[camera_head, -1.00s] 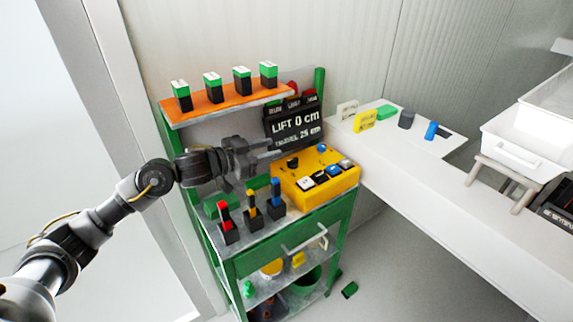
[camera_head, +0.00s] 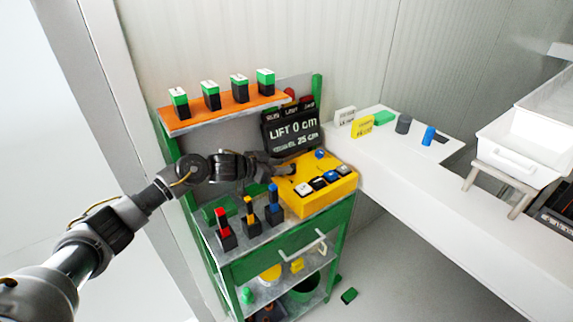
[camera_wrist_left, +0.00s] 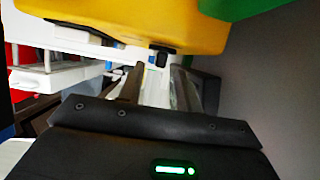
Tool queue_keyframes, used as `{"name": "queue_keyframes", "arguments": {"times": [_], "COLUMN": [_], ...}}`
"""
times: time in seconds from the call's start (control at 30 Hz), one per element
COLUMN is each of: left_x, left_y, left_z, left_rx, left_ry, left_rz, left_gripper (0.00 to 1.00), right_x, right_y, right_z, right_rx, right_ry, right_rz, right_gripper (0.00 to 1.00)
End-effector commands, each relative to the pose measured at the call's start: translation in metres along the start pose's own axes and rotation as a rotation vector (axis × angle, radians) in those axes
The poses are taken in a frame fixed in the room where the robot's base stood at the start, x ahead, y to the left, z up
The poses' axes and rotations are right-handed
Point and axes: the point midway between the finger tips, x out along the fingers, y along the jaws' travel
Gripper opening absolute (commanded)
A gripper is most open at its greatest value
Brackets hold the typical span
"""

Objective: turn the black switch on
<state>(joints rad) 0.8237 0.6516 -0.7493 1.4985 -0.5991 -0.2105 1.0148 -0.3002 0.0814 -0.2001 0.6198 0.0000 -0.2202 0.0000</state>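The yellow control box (camera_head: 318,199) sits on the green cart's top. It carries a row of white, black and blue switches along its front, with a blue knob (camera_head: 320,154) at the back. My left gripper (camera_head: 284,166) reaches in from the left at the box's back left, where it largely hides the black knob. In the left wrist view my left gripper (camera_wrist_left: 157,85) has its fingers apart with a gap between them. A small black piece (camera_wrist_left: 158,56) on the yellow box shows just beyond that gap; I cannot tell whether the fingers touch it. My right gripper is out of view.
Red, yellow and blue levers (camera_head: 249,212) stand on the cart left of the box. Green-topped blocks line the orange shelf (camera_head: 225,109). A white counter (camera_head: 440,180) extends right.

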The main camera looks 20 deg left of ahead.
Motion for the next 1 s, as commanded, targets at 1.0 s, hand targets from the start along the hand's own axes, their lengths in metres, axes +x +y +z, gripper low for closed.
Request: {"name": "queue_keyframes", "arguments": {"times": [1.0], "left_x": [0.030], "left_y": [0.000], "left_z": [-0.001], "left_rx": [-0.001], "left_ry": [0.001], "left_rz": [-0.005], "left_gripper": [0.00], "right_x": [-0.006], "right_y": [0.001], "right_z": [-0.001], "right_rx": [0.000], "right_ry": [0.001], "right_rz": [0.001], "right_gripper": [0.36]}}
